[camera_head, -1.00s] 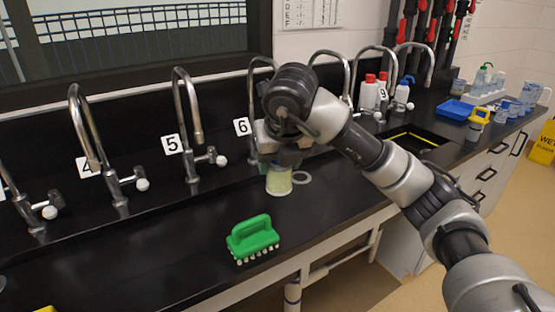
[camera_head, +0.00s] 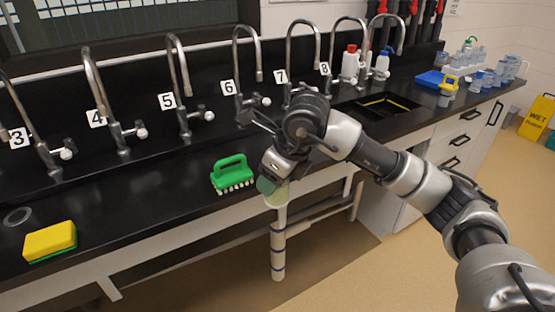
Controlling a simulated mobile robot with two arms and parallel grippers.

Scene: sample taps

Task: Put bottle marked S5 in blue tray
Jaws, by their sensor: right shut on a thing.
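My right gripper (camera_head: 268,180) is shut on a small bottle (camera_head: 277,198) with pale green contents. The gripper holds it at the counter's front edge, to the right of the green brush. The gripper and wrist hide its upper part, and no marking on it can be read. The blue tray (camera_head: 430,79) lies at the far right of the counter, beyond the sink. My left gripper is not in view.
A green brush (camera_head: 232,174) and a yellow sponge (camera_head: 50,241) lie on the black counter. Numbered taps line the back. A sink (camera_head: 385,105), a yellow-topped container (camera_head: 447,90) and several bottles (camera_head: 480,78) stand at right. A yellow floor sign (camera_head: 537,117) is at far right.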

